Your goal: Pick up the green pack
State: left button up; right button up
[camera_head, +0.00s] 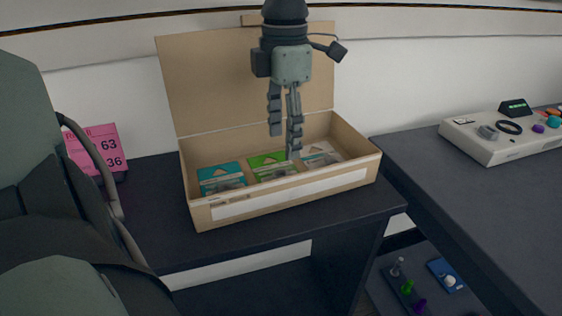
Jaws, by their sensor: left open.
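A green pack (267,161) lies in an open cardboard box (290,193), between a teal pack (221,174) on its left and a whitish pack (323,157) on its right. My left gripper (286,142) points down into the box from above, with its fingers over the right part of the green pack. It is open and I see nothing between its fingers. One fingertip hides part of the area between the green and whitish packs. I cannot tell whether it touches either pack. My right gripper is not in view.
The box stands on a dark table (158,240), its lid raised behind. A pink sign (97,147) stands at the left. A beige control console (495,140) sits on the right dark surface. Small coloured pieces (408,287) lie lower down at the right.

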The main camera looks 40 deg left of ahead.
aim_at(282, 168)
pick_arm(q)
jog(key=f, duration=0.6)
jog(key=shift+s+f, duration=0.2)
jog(key=shift+s, duration=0.1)
jog(key=c, duration=1.3)
jog(key=shift+o, duration=0.2)
jog(key=shift+r, duration=0.1)
